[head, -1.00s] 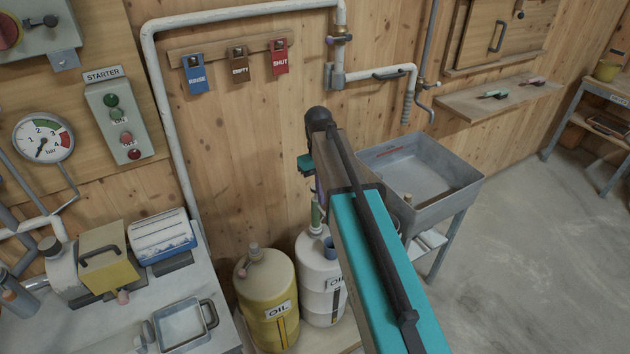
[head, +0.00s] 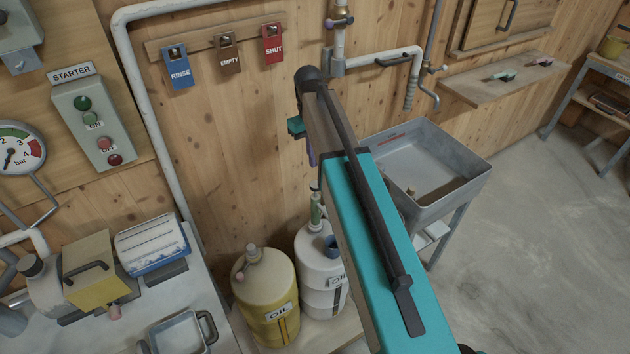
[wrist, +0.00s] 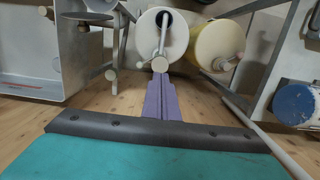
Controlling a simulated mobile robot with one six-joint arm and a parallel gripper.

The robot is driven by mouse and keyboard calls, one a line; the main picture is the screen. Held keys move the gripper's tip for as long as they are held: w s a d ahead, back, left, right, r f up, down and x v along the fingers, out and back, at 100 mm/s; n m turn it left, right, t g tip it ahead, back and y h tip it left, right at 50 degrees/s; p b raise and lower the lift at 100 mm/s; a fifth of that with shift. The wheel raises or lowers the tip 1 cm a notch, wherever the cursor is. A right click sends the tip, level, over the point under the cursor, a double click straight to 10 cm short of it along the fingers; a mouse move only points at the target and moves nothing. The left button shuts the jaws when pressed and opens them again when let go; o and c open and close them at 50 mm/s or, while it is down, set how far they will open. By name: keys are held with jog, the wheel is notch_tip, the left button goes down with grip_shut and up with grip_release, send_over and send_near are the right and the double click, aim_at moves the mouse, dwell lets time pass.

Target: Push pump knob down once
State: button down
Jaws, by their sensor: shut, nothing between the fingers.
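A white oil drum (head: 322,278) stands on a low platform beside a yellow oil drum (head: 265,300). A slim pump with a green sleeve (head: 316,212) rises from the white drum. In the wrist view the white drum's pump ends in a round cream knob (wrist: 160,64). My gripper (head: 312,161) shows in the head view as a purple finger above that pump, with a visible gap between them. In the wrist view my shut, empty purple fingers (wrist: 159,80) point at the knob; contact cannot be told there. A second knob (wrist: 225,64) sits on the yellow drum.
A grey sink (head: 425,165) stands right of the drums. A bench with a yellow box (head: 95,270) and a blue-white unit (head: 152,243) is at left. Pipes (head: 150,110), hanging tags (head: 229,52) and a starter box (head: 98,120) line the wooden wall. Floor at right is clear.

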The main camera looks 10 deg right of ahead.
aim_at(314, 183)
dwell(0.3)
jog(key=shift+s+d+f+b, duration=0.1)
jog(key=shift+s+f+b, duration=0.1)
jog(key=shift+f+b, duration=1.3)
jog(key=shift+s+d+f+b, duration=0.15)
jog(key=shift+f+b, duration=0.8)
jog(key=shift+f, duration=1)
jog(key=shift+a, duration=0.1)
jog(key=shift+f+b, duration=0.75)
jog(key=shift+f, duration=1.35)
jog(key=shift+r, duration=0.1)
jog(key=shift+a+r, duration=0.1)
